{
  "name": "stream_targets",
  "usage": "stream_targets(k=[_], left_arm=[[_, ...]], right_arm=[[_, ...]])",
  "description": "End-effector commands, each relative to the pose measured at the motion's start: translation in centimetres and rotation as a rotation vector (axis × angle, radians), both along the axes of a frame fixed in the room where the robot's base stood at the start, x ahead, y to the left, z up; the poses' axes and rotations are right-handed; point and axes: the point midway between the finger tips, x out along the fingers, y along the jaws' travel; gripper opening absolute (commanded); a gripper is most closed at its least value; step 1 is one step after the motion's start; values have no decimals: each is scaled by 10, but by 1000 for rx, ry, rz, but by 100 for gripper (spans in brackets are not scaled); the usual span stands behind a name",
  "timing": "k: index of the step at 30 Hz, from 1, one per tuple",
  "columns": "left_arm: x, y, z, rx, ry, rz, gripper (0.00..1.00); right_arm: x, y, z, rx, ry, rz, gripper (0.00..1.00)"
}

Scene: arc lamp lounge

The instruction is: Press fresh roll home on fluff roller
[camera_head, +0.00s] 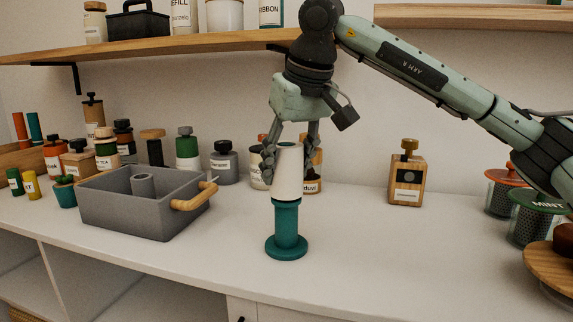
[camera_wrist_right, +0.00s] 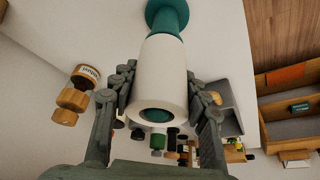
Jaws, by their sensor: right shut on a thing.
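The fresh roll is a white, slightly tapered sleeve (camera_head: 288,174), upright at the top of the teal fluff roller (camera_head: 286,224). The roller stands upright on its round base on the white counter. My right gripper (camera_head: 288,160) comes from above, with its fingers shut on both sides of the roll. In the right wrist view, the roll (camera_wrist_right: 161,72) sits between the fingers (camera_wrist_right: 162,76). Teal shows inside its open end, so it is around the roller's core. The roller's handle and base (camera_wrist_right: 167,17) show beyond it. Whether the roll is fully seated is unclear. My left gripper is out of view.
A grey caddy (camera_head: 120,212) with a wooden handle and an inner grey tube stands left of the roller. Several jars and bottles line the back. A wooden bottle (camera_head: 407,178) and mint jar (camera_head: 536,218) are to the right. The counter around the roller is clear.

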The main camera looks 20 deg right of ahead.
Motion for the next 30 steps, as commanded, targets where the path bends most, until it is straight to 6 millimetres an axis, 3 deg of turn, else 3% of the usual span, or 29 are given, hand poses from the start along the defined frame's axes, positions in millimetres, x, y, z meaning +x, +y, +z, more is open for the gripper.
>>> stream_targets(k=[12,13,15,19,25,30], left_arm=[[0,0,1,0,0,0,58],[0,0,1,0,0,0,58],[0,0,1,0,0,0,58],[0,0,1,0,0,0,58],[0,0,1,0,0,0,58],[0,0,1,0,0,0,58]], right_arm=[[0,0,-3,0,0,0,12],[0,0,-3,0,0,0,46],[0,0,-3,0,0,0,55],[0,0,-3,0,0,0,70],[0,0,-3,0,0,0,70],[0,0,-3,0,0,0,90]])
